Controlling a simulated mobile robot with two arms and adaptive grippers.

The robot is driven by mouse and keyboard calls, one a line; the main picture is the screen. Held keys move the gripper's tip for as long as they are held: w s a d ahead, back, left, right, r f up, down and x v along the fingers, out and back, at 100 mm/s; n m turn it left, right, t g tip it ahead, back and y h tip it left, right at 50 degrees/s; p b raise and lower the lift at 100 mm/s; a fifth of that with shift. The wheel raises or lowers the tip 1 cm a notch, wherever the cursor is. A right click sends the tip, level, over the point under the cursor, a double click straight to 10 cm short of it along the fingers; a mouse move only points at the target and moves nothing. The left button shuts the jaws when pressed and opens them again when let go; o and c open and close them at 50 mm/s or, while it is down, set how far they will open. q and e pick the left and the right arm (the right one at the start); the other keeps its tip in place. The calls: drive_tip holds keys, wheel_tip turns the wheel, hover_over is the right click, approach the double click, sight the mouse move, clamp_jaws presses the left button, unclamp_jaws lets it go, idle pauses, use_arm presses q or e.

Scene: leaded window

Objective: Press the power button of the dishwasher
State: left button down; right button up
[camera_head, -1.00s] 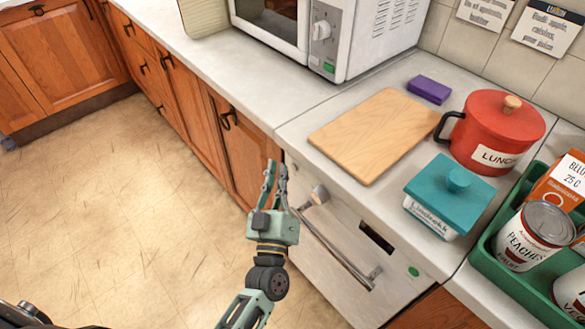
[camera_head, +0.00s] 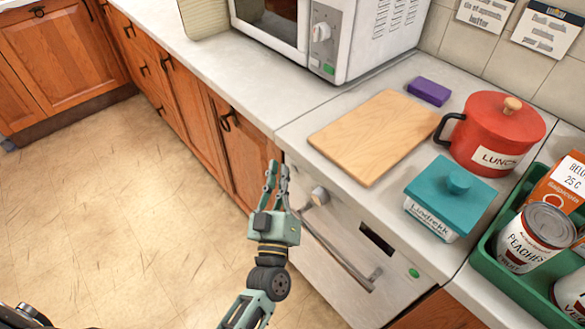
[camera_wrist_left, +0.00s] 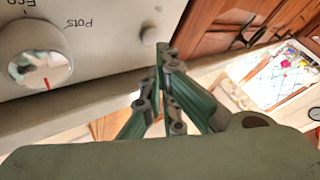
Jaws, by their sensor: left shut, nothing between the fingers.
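The dishwasher (camera_head: 345,251) has a white front below the counter, with a round dial (camera_head: 320,196), a dark display, a green round mark (camera_head: 413,272) and a bar handle (camera_head: 340,252). In the left wrist view, the dial (camera_wrist_left: 35,57) has "Eco" and "Pots" lettering beside it. A small round grey button (camera_wrist_left: 149,36) sits on the same panel. My left gripper (camera_head: 277,168) is shut and empty, at the panel's left end. Its fingertips (camera_wrist_left: 167,56) appear just below the small button in the wrist view; I cannot tell whether they touch the panel. My right gripper is not in view.
Above on the counter are a wooden board (camera_head: 375,135), a purple sponge (camera_head: 429,91), a red pot (camera_head: 500,130), a teal-lidded box (camera_head: 450,195) and a green crate (camera_head: 510,290) of cans. Wooden cabinets (camera_head: 240,150) stand left of the dishwasher. The floor is clear.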

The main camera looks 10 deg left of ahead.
use_arm(q)
drive_tip(key=shift+w+d, duration=0.1)
drive_tip(key=shift+w, duration=0.05)
idle(0.4)
drive_tip(key=shift+w+d, duration=0.2)
drive_tip(key=shift+w, duration=0.1)
idle(0.6)
drive_tip(key=shift+s+a+p, duration=0.3)
drive_tip(key=shift+s+a, duration=0.05)
drive_tip(key=shift+s, duration=0.15)
drive_tip(key=s+a+p, duration=0.1)
drive_tip(key=s, duration=0.1)
drive_tip(key=s+a+p, duration=0.1)
drive_tip(key=s+a, duration=0.1)
drive_tip(key=shift+s+a, duration=0.3)
drive_tip(key=shift+s, duration=0.05)
idle(0.3)
